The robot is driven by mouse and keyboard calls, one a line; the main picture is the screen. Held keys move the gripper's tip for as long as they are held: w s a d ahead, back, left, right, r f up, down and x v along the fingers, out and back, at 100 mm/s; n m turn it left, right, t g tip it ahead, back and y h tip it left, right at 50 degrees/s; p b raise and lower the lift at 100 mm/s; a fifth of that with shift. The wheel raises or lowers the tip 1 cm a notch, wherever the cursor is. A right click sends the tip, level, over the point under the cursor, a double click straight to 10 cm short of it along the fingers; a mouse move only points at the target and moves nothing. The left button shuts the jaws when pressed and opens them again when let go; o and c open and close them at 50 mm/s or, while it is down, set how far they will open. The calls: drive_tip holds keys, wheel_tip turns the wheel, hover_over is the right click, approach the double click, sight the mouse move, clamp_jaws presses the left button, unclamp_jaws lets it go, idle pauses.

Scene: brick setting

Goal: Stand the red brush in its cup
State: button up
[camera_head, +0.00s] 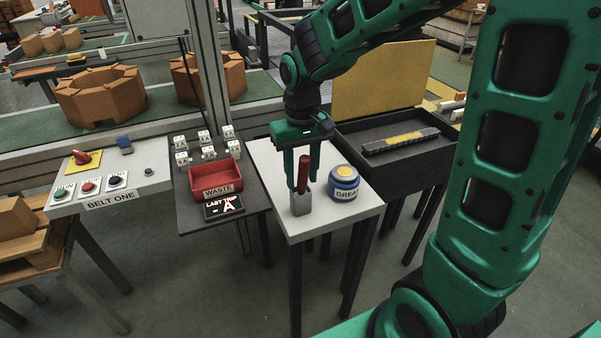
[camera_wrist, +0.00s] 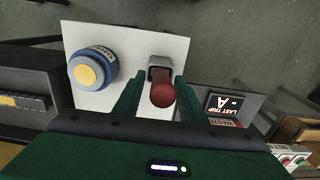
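The red brush (camera_head: 304,174) stands upright, its handle up and its lower end at the small grey cup (camera_head: 301,203). The lower end appears to be inside the cup, but its depth is hidden. In the wrist view the red handle (camera_wrist: 162,94) points toward the camera, with the grey cup (camera_wrist: 158,65) behind it. My gripper (camera_head: 303,186) points down from above, with one finger on each side of the handle. Its fingers look open, with a gap beside the handle in the wrist view (camera_wrist: 160,88).
A blue grease tin (camera_head: 343,185) stands close right of the cup on the white table (camera_head: 270,165). A red waste bin (camera_head: 215,181) and a small display (camera_head: 224,207) are to the left. A dark tray (camera_head: 385,175) lies to the right.

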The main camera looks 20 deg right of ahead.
wheel_tip(320, 180, up, 12)
drive_tip(key=s+d+f+m, duration=0.3)
drive_tip(key=s+d, duration=0.5)
drive_tip(key=s, duration=0.3)
drive_tip(key=s+d+f+m, duration=0.3)
drive_tip(key=s+d+f, duration=0.2)
drive_tip(key=s+d, duration=0.4)
drive_tip(key=s, duration=0.3)
drive_tip(key=shift+d, duration=0.25)
